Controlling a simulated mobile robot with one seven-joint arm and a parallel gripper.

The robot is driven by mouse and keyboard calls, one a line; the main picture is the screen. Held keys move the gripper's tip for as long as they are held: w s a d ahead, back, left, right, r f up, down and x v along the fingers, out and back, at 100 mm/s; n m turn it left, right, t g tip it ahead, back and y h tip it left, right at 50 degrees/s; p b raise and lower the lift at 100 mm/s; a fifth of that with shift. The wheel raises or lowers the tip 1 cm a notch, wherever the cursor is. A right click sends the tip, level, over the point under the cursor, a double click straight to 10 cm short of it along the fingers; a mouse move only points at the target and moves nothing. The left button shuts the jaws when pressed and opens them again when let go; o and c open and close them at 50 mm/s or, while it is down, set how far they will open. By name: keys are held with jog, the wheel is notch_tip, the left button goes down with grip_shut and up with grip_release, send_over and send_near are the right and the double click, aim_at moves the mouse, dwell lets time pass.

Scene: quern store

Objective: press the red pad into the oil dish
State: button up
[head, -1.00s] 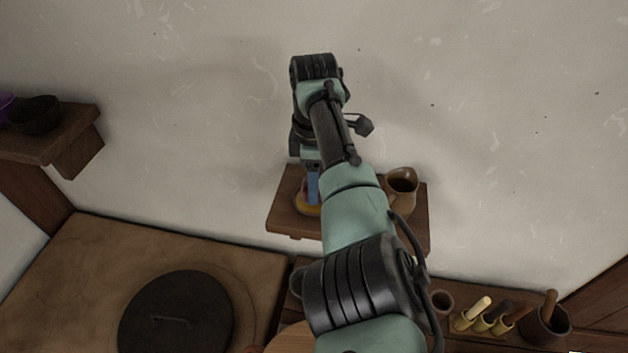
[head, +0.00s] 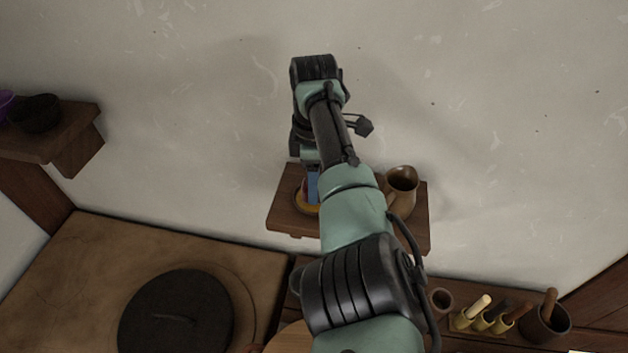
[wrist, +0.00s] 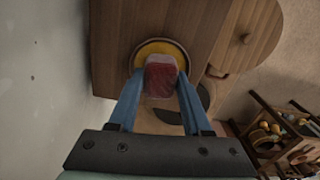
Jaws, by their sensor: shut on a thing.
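The red pad (wrist: 160,78) is between the two blue fingers of my gripper (wrist: 160,88) in the wrist view, and the gripper is shut on it. The oil dish (wrist: 143,48) is a round, shallow dish with yellow inside, directly beyond the pad. The pad overlaps the dish's near part in this view; I cannot tell whether it touches the oil. In the head view my gripper (head: 312,185) points down at the oil dish (head: 304,208) on a small wall shelf. My arm hides part of the dish and most of the pad there.
The wooden shelf (head: 284,222) also bears a brown jug (head: 402,186) right of my arm. The wall (head: 180,110) is close behind. Below are a dark round lid (head: 176,320), a rack of tools (head: 488,318) and a brown pot (head: 546,322). A shelf with bowls (head: 60,135) is at left.

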jog(key=shift+s+f, duration=0.1)
dwell(0.3)
notch_tip(320, 180, up, 7)
jog(key=p, duration=0.6)
dwell(0.9)
